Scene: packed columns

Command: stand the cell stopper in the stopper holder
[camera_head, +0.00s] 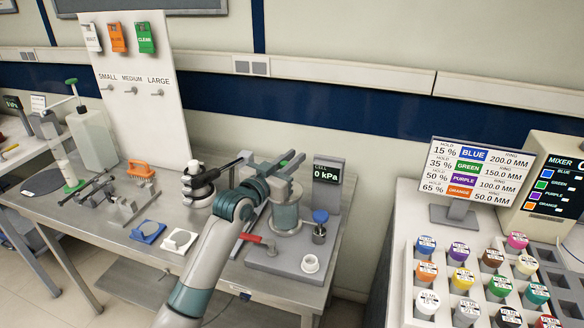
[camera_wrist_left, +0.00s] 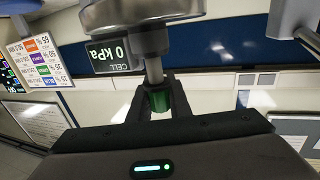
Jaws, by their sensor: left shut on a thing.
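My left gripper (camera_head: 288,163) is over the cell (camera_head: 287,213), a clear cylinder on a grey base. In the left wrist view, which is upside down, the gripper (camera_wrist_left: 160,100) is shut on the green grip of the cell stopper (camera_wrist_left: 153,70). The stopper has a metal stem and a wide grey disc on the side away from the gripper. I cannot tell whether the disc is clear of the cell's rim. A small white cup-like ring (camera_head: 310,263) sits at the front of the base; I cannot tell whether it is the stopper holder.
A blue-capped part (camera_head: 320,217) stands right of the cell, below the 0 kPa display (camera_head: 327,174). A red-handled valve (camera_head: 258,240) is at its left. Black ring apparatus (camera_head: 199,187) stands further left. A rack of capped jars (camera_head: 470,272) is on the right bench.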

